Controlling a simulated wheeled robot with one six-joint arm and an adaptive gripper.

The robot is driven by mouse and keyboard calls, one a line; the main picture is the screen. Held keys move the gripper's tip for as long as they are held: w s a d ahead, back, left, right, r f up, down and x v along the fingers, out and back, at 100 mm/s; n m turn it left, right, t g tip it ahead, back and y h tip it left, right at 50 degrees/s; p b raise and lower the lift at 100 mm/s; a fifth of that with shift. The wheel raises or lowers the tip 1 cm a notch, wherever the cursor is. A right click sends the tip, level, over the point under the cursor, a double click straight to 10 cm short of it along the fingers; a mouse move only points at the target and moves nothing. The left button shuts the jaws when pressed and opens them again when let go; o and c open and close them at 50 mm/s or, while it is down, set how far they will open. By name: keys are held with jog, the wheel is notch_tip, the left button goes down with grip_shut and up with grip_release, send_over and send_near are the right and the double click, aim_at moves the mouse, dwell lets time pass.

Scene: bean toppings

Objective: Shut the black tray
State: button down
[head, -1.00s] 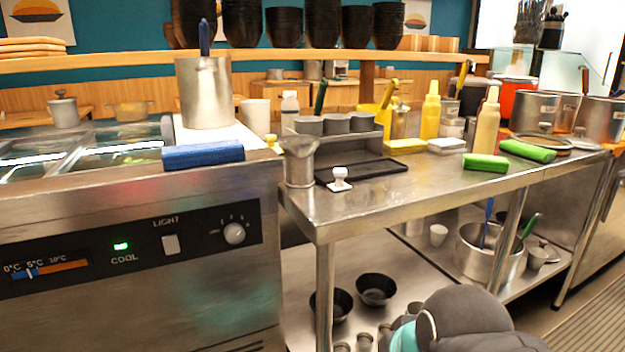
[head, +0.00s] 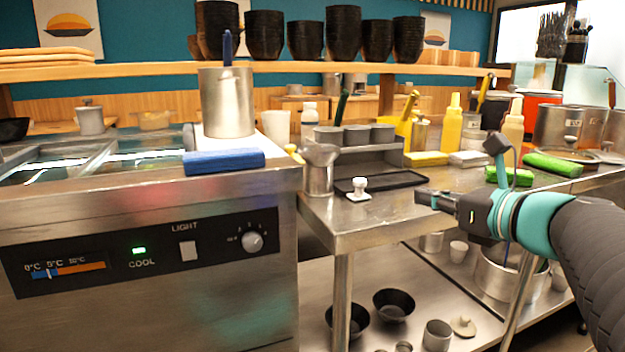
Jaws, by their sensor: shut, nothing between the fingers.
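The black tray (head: 408,181) is a flat, low tray lying on the steel table. It extends forward from the foot of a dark grey holder (head: 392,155) with several grey round cups in its top. My gripper (head: 422,197) is shut and empty. It appears just right of the tray's front right corner in the head view. I cannot tell how far apart they are in depth.
A small white stamp-like object (head: 359,190) stands at the tray's front left. A steel jug (head: 318,172) stands left of it. The steel table's front strip (head: 370,222) is clear.

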aim_at(364, 183)
jog(key=x, duration=1.4)
jog(key=x, duration=0.4)
jog(key=w+d+r+x, duration=0.1)
jog(key=x, duration=0.3)
jog(key=r+x, duration=0.1)
jog(key=x, duration=0.3)
jog(key=shift+w+d+p, duration=0.2)
jog(key=shift+w+p, duration=0.2)
jog(key=shift+w, duration=0.1)
jog(key=shift+r, duration=0.1)
